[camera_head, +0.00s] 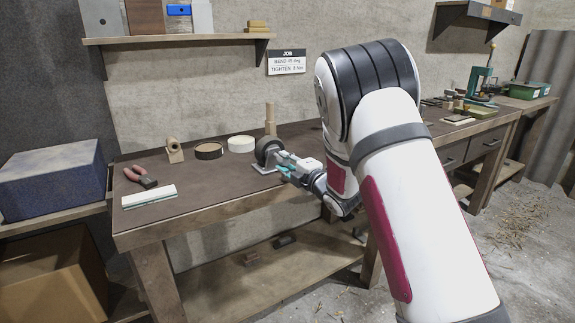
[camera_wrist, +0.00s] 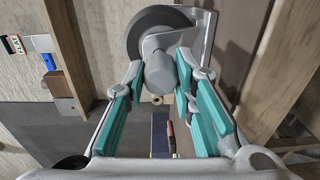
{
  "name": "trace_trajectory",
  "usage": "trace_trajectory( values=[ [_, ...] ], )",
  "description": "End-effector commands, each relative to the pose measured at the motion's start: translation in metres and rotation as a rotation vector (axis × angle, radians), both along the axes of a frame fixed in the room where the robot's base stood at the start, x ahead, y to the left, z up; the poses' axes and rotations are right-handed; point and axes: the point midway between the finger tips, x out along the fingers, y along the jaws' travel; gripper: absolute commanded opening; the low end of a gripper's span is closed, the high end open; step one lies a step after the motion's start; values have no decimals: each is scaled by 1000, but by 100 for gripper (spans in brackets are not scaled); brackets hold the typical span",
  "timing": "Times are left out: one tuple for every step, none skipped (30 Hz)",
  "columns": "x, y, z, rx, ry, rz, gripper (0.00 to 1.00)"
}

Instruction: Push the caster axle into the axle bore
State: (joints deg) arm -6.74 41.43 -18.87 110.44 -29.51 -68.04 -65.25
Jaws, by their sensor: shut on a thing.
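The caster (camera_head: 264,148) stands on the workbench, with a dark wheel and a pale grey bracket. In the wrist view its wheel (camera_wrist: 153,32) and bracket (camera_wrist: 192,38) are at the top. A rounded grey piece, seemingly the caster axle (camera_wrist: 160,72), lies between my teal-padded fingertips. My gripper (camera_head: 283,162) reaches the caster from the right at bench height; it also shows in the wrist view (camera_wrist: 160,75), shut on the axle. The axle bore is hidden, and I cannot tell how far the axle sits in it.
A wooden block with a round piece (camera_head: 174,151), a dark tape roll (camera_head: 208,151), a pale tape roll (camera_head: 241,144) and an upright wooden post (camera_head: 270,113) stand near the caster. Red-handled pliers (camera_head: 140,177) and a pale strip (camera_head: 149,197) lie left. The bench front is clear.

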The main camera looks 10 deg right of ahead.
Motion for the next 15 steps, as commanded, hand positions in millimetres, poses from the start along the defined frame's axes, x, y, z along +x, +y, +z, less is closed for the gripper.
trace_trajectory(
  values=[
    [1, 1, 0, 0, -1, 0, 0],
    [2, 1, 0, 0, -1, 0, 0],
    [3, 1, 0, 0, -1, 1, 0],
    [4, 1, 0, 0, -1, 1, 0],
    [4, 2, 0, 0, -1, 1, 0],
    [5, 2, 0, 1, -2, 1, 0],
    [6, 2, 0, 1, -2, 1, 0],
    [6, 3, 0, 1, -2, 1, 0],
    [7, 3, 0, 2, -2, 1, 0],
    [7, 3, 0, 2, -2, 1, 0],
    [8, 3, 0, 2, -2, 1, 0],
    [9, 4, 0, 2, -2, 1, 0],
    [10, 4, 0, 1, -1, 1, 0],
    [10, 4, 0, 1, -1, 0, 0],
    [11, 4, 0, 1, -1, 0, 0]
  ],
)
